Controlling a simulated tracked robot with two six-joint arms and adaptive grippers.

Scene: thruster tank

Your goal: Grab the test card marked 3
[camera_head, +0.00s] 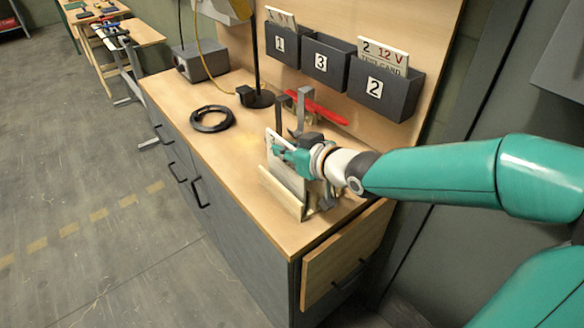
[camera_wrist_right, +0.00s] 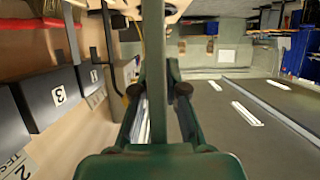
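A pale card (camera_head: 277,150) stands tilted in a light wooden stand (camera_head: 283,192) on the workbench. Its marking is mostly covered by my right gripper, so I cannot read a number on it. My right gripper (camera_head: 290,155) is at the upper part of this card. In the right wrist view a thin white edge (camera_wrist_right: 143,122) shows beside the gripper's dark green linkage. Whether the fingers are closed on the card is hidden. The box marked 3 (camera_head: 320,62) shows no card sticking out. My left gripper is not in view.
The box marked 1 (camera_head: 281,44) and the box marked 2 (camera_head: 376,88) each have a card sticking out. A red-handled tool (camera_head: 318,107), a black cable coil (camera_head: 212,119), a lamp base (camera_head: 258,98) and a grey box (camera_head: 201,63) occupy the workbench (camera_head: 222,151).

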